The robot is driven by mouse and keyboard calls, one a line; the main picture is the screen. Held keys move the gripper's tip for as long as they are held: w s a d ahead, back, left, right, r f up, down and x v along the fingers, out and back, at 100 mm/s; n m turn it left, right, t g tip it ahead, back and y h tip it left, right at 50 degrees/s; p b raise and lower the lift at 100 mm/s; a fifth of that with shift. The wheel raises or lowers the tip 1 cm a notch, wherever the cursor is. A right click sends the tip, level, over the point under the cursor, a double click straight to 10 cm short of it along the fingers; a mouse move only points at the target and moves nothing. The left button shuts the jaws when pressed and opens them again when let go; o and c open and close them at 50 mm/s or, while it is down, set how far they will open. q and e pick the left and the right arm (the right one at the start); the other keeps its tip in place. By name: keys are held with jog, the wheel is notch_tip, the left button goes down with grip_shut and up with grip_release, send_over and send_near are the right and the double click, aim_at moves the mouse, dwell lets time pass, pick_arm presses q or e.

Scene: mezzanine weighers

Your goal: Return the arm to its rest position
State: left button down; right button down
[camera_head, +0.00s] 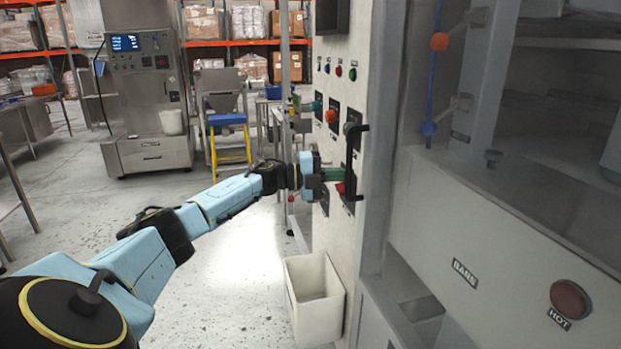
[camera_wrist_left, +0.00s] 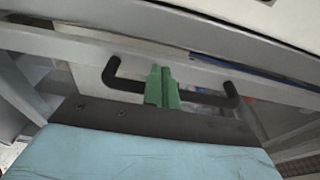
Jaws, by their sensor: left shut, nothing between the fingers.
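My left arm, blue and black, reaches from the lower left to the pale control panel (camera_head: 330,75). Its gripper (camera_head: 333,174) has green fingers and is at the black bar handle (camera_head: 352,150) on the panel. In the left wrist view the green fingers (camera_wrist_left: 162,86) are together with nothing between them. The black handle (camera_wrist_left: 125,85) shows on both sides of the fingers there; its middle is hidden by them. I cannot tell whether the fingers touch it. My right gripper is in neither view.
Buttons and small knobs (camera_head: 330,116) sit on the panel near the gripper. A white bin (camera_head: 315,298) hangs below. A large grey machine (camera_head: 500,240) fills the right. A steel machine (camera_head: 148,95) and a yellow stool (camera_head: 231,140) stand behind; the floor (camera_head: 235,265) below the arm is clear.

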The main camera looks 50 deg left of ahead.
pick_arm(q)
jog(key=v, duration=0.9)
jog(key=shift+a+f, duration=0.25)
jog(key=shift+a, duration=0.05)
jog(key=shift+s, duration=0.1)
